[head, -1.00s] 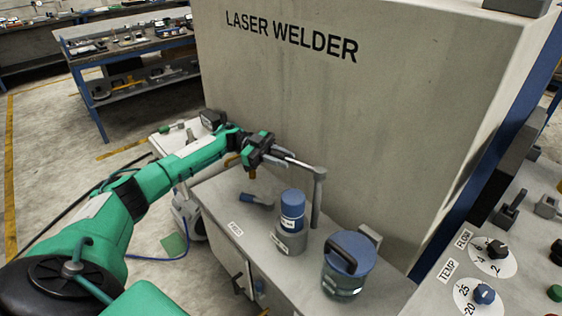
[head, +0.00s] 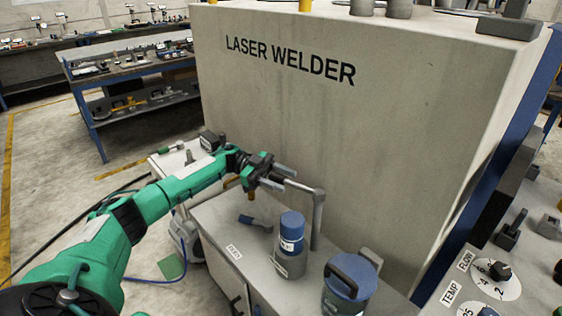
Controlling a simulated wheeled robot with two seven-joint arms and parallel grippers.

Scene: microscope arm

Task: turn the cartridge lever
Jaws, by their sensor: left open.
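A blue-capped cylinder (head: 291,232) stands upright in a grey collar (head: 289,265) on the cabinet top. Behind the cylinder, a grey post (head: 317,222) carries a thin horizontal bar (head: 300,186) pointing left. My left gripper (head: 279,178) is open at the left end of this bar, above and behind the blue grip and apart from it. I cannot tell whether the fingers touch the bar. My right gripper is out of view.
A blue-lidded canister (head: 347,287) with a dark handle stands front right on the cabinet (head: 226,212). The large laser welder housing (head: 350,130) rises close behind. A control panel with a knob (head: 499,271) lies at right. The cabinet's left part is fairly clear.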

